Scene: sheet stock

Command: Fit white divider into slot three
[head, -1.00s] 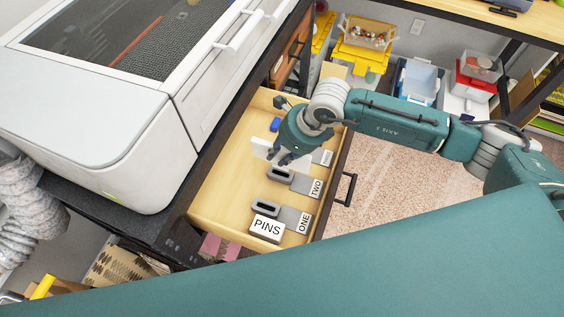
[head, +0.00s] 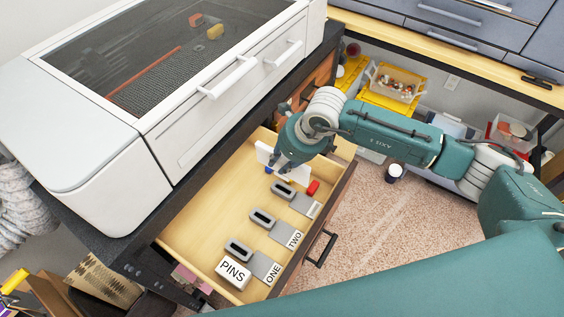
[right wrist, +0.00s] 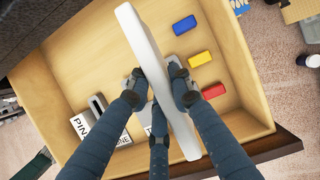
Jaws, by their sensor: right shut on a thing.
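My right gripper (head: 282,166) is shut on the white divider (head: 264,153), a thin flat panel held above the open drawer. In the right wrist view the fingers (right wrist: 158,88) pinch the divider (right wrist: 143,40), which runs diagonally across the picture. The third grey slot holder (head: 283,190) lies just in front of the gripper in the head view; its label is too small to read. The slot holder at label TWO (head: 262,217) and the one at label ONE (head: 238,249) stand nearer and look empty. The divider is apart from all three. My left gripper is not in view.
The drawer (head: 190,225) also holds a PINS block (head: 233,271) and a red block (head: 313,187). Blue (right wrist: 184,25), yellow (right wrist: 200,59) and red (right wrist: 214,91) blocks show in the wrist view. A large white machine (head: 180,120) stands beside the drawer.

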